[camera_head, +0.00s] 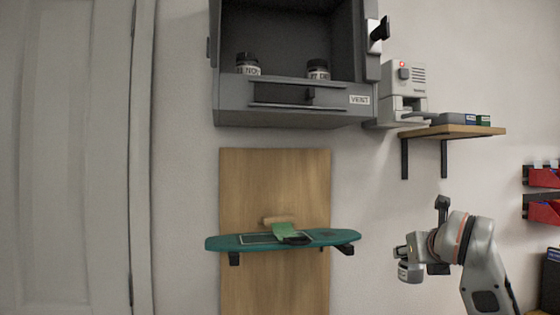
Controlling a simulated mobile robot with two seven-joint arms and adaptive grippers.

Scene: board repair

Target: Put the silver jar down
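My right gripper (403,253) is at the lower right, its arm coming in from the right side. A small silver-grey jar (409,272) shows at its fingers, slightly tilted and partly hidden by them. The gripper appears shut on it, in mid-air in front of the wall, right of the green board and apart from it. My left gripper is not in view.
A green skateboard-shaped board (220,243) on brackets holds a green-bladed tool (285,231). Above, an open grey cabinet (235,112) marked VENT holds two dark-lidded jars (248,66) (318,71). A wooden shelf (450,132) bears a grey machine (405,78) and small boxes. Red bins (542,178) hang far right.

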